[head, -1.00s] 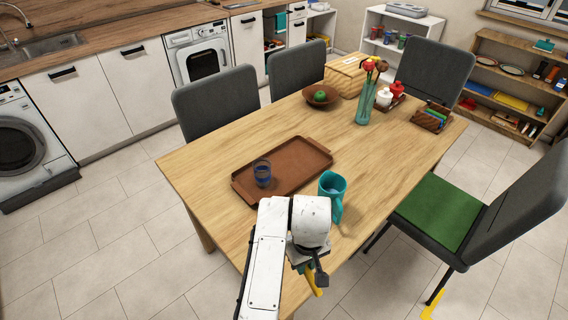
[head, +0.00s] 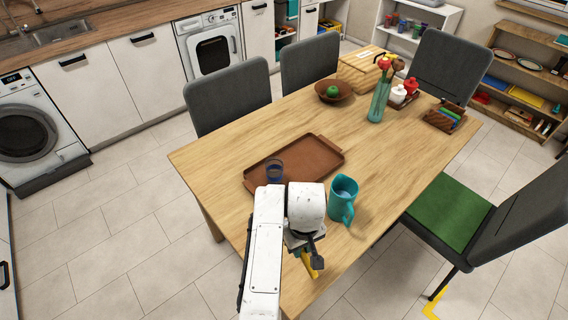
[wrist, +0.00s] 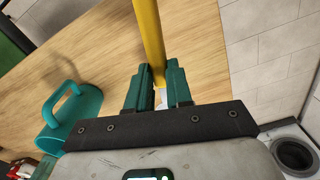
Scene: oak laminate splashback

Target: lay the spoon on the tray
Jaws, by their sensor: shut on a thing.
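My gripper (head: 305,252) is over the near end of the wooden table, in front of the tray and the teal pitcher. In the wrist view its teal fingers (wrist: 157,88) are shut on a yellow handle (wrist: 147,35), which I take to be the spoon. The handle runs up out of the wrist picture, so I cannot see the spoon's bowl. In the head view only a short yellow piece (head: 314,268) shows below my gripper.
The teal pitcher (head: 342,200) stands right of the tray, close to my gripper; it also shows in the wrist view (wrist: 80,115). A bowl (head: 334,91) with a green fruit, a flower vase (head: 378,102) and a caddy (head: 443,117) stand farther back. Chairs surround the table.

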